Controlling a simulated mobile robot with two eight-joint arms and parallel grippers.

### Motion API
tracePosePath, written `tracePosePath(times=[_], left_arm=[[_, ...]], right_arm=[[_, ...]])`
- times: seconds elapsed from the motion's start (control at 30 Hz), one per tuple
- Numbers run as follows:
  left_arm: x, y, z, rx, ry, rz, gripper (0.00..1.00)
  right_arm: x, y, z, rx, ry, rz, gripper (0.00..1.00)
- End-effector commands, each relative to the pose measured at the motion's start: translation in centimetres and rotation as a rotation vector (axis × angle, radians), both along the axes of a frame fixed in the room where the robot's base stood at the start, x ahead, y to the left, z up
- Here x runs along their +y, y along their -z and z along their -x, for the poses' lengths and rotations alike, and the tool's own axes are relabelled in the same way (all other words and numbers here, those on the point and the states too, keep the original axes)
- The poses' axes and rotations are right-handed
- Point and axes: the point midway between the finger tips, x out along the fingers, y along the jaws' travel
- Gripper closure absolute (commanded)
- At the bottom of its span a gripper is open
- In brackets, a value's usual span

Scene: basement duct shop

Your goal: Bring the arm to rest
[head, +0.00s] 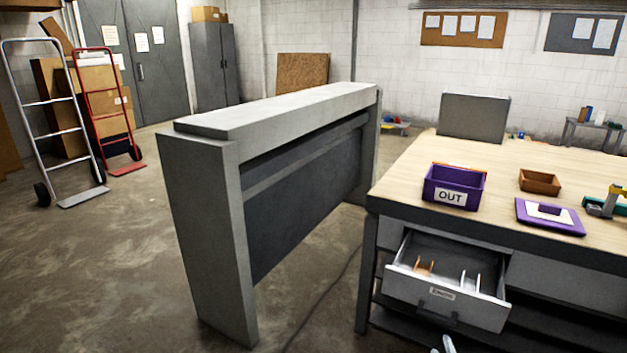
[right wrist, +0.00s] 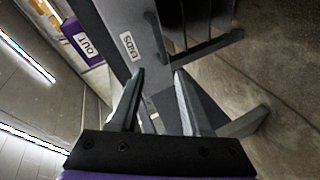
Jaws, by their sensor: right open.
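My right gripper (head: 445,344) barely shows at the bottom edge of the head view, below the open drawer (head: 445,293). In the right wrist view my right gripper (right wrist: 158,72) has its two fingers apart with nothing held between them. Beyond the fingertips is the grey drawer front (right wrist: 118,20) with a label reading ENDS and a dark handle (right wrist: 158,38). I cannot tell the exact gap between fingers and handle. My left gripper is in neither view.
The workbench (head: 490,160) carries a purple OUT bin (head: 452,188), a brown tray (head: 540,182) and a purple pad (head: 550,217). The pulled-out drawer holds small orange and white pieces. A tall grey frame (head: 205,230) stands left of the bench. Bare floor (head: 100,260) lies further left.

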Motion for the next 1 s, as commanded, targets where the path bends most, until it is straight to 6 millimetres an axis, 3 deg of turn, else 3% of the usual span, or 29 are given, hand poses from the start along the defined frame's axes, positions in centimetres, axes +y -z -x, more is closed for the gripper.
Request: tracePosePath(times=[0.1, 0.27, 0.5, 0.7, 0.87, 1.0], left_arm=[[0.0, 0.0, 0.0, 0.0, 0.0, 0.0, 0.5], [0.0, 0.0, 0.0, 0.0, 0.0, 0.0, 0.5], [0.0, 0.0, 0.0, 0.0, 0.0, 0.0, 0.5], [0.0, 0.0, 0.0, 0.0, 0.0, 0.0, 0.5], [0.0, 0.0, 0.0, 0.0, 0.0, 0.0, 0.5], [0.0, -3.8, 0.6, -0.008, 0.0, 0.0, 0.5]], right_arm=[[2.3, -1.2, 3.6, 0.09, 0.076, -0.186, 0.53], [5.4, -1.5, 9.7, 0.226, 0.192, -0.426, 0.53], [10.1, -0.5, 20.1, 0.437, 0.37, -0.72, 0.53], [12.9, 0.6, 26.9, 0.574, 0.486, -0.865, 0.53], [14.7, 1.4, 31.8, 0.672, 0.569, -0.949, 0.53], [14.5, -2.5, 32.0, 0.661, 0.565, -0.949, 0.53]])
